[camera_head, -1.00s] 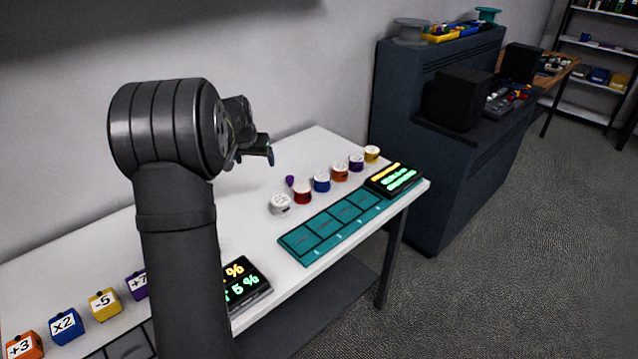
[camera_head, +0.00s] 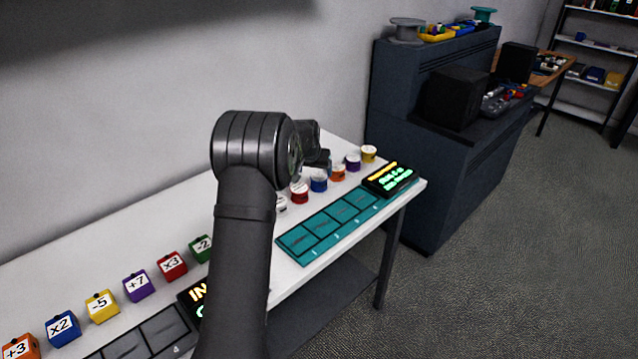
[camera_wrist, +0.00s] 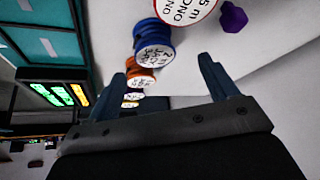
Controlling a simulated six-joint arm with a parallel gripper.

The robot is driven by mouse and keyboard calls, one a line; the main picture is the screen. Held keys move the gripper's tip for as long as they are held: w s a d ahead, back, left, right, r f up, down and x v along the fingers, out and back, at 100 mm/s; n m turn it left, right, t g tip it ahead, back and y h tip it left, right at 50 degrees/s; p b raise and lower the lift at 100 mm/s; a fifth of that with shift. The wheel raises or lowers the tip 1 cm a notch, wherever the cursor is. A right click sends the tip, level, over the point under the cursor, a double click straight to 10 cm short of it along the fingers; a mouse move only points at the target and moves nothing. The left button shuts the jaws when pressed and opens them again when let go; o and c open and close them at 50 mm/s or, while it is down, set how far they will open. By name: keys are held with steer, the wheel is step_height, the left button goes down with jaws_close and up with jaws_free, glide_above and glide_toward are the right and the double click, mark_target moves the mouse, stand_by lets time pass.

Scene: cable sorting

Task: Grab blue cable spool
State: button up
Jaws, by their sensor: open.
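The blue cable spool (camera_head: 319,183) stands on the white table in a row of coloured spools, between the red spool (camera_head: 299,193) and the orange spool (camera_head: 338,173). In the wrist view the blue spool (camera_wrist: 153,36), with a white printed label, lies beyond the fingertips, near the top. My gripper (camera_wrist: 166,72) is open and empty, its two dark blue fingers spread apart. In the head view my gripper (camera_head: 319,160) is just behind the row near the blue spool, partly hidden by my arm.
A white spool (camera_head: 281,203) is partly hidden by my arm. Purple (camera_head: 353,163) and yellow (camera_head: 368,154) spools end the row. A teal tray (camera_head: 300,257) with numbered slots and a lit display (camera_head: 389,181) lie in front. A small purple object (camera_wrist: 233,17) is near the red spool.

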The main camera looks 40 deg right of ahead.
mark_target(319, 177)
steer(key=shift+x, duration=1.2)
steer(key=x, duration=0.2)
steer(key=s+x, duration=0.1)
steer(key=shift+w+d+f, duration=0.2)
steer(key=shift+d+f, duration=0.05)
steer(key=shift+f, duration=0.2)
steer(key=shift+w+d+f, duration=0.2)
steer(key=shift+d+f, duration=0.15)
steer(key=shift+f, duration=0.2)
steer(key=c, duration=1.1)
steer(key=shift+r, duration=0.15)
